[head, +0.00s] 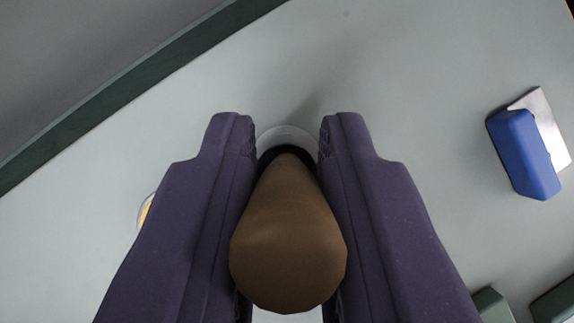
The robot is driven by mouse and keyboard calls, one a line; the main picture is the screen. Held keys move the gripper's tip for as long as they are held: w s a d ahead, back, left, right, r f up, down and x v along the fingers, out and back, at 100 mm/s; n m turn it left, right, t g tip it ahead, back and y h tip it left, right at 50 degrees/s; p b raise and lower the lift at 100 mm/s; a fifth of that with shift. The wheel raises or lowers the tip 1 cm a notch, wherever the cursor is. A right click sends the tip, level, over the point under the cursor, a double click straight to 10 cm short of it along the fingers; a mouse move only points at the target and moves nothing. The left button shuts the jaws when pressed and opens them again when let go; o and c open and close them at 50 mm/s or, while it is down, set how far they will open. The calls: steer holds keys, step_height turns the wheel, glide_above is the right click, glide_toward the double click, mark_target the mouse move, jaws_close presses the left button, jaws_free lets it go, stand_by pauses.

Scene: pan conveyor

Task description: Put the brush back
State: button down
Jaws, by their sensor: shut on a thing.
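My gripper (287,135) has its two purple fingers closed on the brush (288,240). The brush shows a rounded brown wooden handle, its thick end toward the camera. A black band and a pale ring or rim show beyond the handle, between the fingertips. The brush's far end is hidden behind the handle, so I cannot tell whether it touches the surface below.
A pale grey surface (430,80) lies below, with a dark green edge (120,88) at upper left. A scraper with a blue handle (523,154) lies at right. A round item with yellow inside (146,209) is partly hidden at left. Dark green blocks (492,306) show at lower right.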

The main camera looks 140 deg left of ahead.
steer(key=c, duration=1)
jaws_free()
